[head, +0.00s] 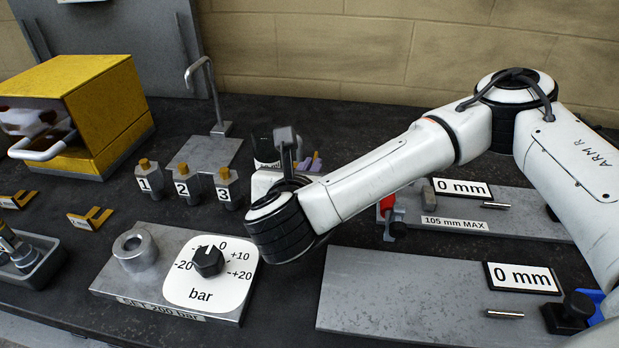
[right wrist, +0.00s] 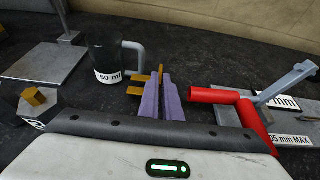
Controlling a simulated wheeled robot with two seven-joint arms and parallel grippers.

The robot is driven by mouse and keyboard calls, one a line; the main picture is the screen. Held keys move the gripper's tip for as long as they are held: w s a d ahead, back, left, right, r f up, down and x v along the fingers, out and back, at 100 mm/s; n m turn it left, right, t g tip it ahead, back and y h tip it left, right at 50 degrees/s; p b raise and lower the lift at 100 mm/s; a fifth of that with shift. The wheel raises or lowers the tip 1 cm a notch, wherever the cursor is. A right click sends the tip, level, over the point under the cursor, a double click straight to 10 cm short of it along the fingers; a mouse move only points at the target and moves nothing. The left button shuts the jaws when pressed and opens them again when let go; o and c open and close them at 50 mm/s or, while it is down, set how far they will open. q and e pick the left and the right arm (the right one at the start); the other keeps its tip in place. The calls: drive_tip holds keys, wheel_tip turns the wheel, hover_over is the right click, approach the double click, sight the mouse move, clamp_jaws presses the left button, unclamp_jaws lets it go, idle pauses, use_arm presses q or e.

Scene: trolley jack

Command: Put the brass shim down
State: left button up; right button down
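My right gripper (right wrist: 161,100) has two purple fingers, closed together on the brass shim (right wrist: 135,91). The shim's brass parts show between the fingertips and to their left in the right wrist view. In the head view the right wrist hides most of the gripper; only a bit of the purple fingers (head: 312,162) shows behind it. The fingers point away over the dark bench top, between a cup and a red handle. I cannot tell whether the shim touches the bench. My left gripper is not in view.
Numbered blocks (head: 187,186), a pressure-dial plate (head: 130,285), brass pieces (head: 90,218) and a yellow box (head: 108,110) stand farther left.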

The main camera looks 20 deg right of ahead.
wheel_tip(320, 180, down, 3)
drive_tip(key=shift+f, duration=0.1)
drive_tip(key=shift+f, duration=0.1)
drive_tip(key=shift+f, duration=0.15)
drive_tip(key=c, duration=2)
unclamp_jaws()
